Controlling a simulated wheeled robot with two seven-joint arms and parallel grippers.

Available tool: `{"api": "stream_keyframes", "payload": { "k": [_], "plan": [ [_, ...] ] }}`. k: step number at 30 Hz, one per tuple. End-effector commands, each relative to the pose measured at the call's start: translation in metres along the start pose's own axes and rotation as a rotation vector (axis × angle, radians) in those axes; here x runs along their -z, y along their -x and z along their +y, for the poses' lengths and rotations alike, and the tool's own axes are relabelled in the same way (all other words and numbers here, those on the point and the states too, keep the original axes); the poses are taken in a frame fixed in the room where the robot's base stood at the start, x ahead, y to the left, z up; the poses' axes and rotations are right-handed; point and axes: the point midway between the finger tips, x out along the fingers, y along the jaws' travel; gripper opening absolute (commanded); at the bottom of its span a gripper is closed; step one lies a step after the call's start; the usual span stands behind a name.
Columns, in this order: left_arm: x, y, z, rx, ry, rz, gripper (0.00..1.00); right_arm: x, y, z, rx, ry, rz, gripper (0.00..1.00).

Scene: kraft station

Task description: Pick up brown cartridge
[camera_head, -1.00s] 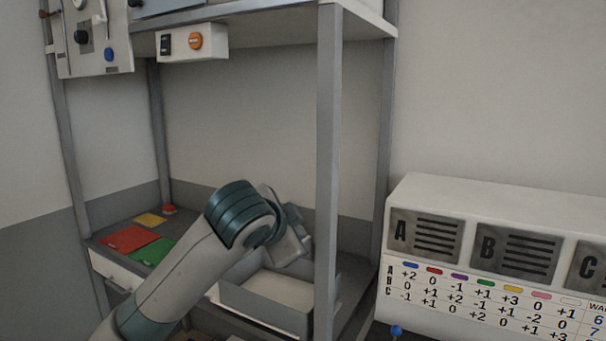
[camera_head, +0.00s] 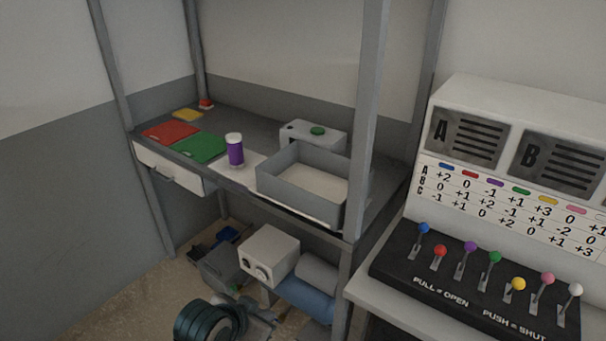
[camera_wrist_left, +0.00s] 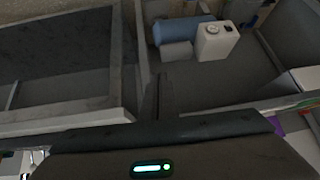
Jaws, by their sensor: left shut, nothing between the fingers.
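No brown cartridge can be made out in either view. A purple cylinder with a white cap (camera_head: 235,151) stands upright on the shelf, between the green mat and the grey tray. My left arm shows at the bottom of the head view, low in front of the shelf, with its gripper (camera_head: 262,318) partly cut off by the frame. In the left wrist view the left gripper (camera_wrist_left: 158,92) is shut and empty, apart from the objects beyond it. My right gripper is in neither view.
The shelf holds a red mat (camera_head: 171,132), a green mat (camera_head: 201,146), a grey open tray (camera_head: 300,191) and a box with a green button (camera_head: 317,131). A white device (camera_head: 268,252) and a blue cylinder (camera_head: 306,298) are below. A lever panel (camera_head: 470,285) stands right of the post.

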Motion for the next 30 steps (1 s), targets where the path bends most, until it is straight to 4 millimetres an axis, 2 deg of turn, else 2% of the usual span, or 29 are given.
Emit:
{"api": "stream_keyframes", "payload": {
  "k": [1,3,6,9,16,22,27,30],
  "plan": [
    [-0.03,0.001,0.003,0.002,0.037,-0.033,0.0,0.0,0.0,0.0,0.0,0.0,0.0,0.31],
    [-0.065,0.004,0.004,0.013,0.083,-0.071,0.0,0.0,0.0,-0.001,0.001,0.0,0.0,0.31],
    [-0.112,0.012,0.006,0.034,0.145,-0.126,0.0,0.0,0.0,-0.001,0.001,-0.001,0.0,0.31],
    [-0.149,0.02,0.008,0.053,0.189,-0.172,0.0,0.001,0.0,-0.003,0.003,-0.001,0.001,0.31],
    [-0.212,0.034,0.012,0.09,0.258,-0.254,0.0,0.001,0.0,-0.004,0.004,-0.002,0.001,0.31],
    [-0.263,0.039,0.015,0.119,0.301,-0.323,0.0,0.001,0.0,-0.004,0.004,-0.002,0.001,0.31],
    [-0.315,0.024,0.018,0.14,0.331,-0.386,0.0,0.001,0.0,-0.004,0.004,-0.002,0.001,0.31],
    [-0.335,0.009,0.018,0.145,0.338,-0.405,0.0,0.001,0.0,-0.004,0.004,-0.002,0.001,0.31]
  ]
}}
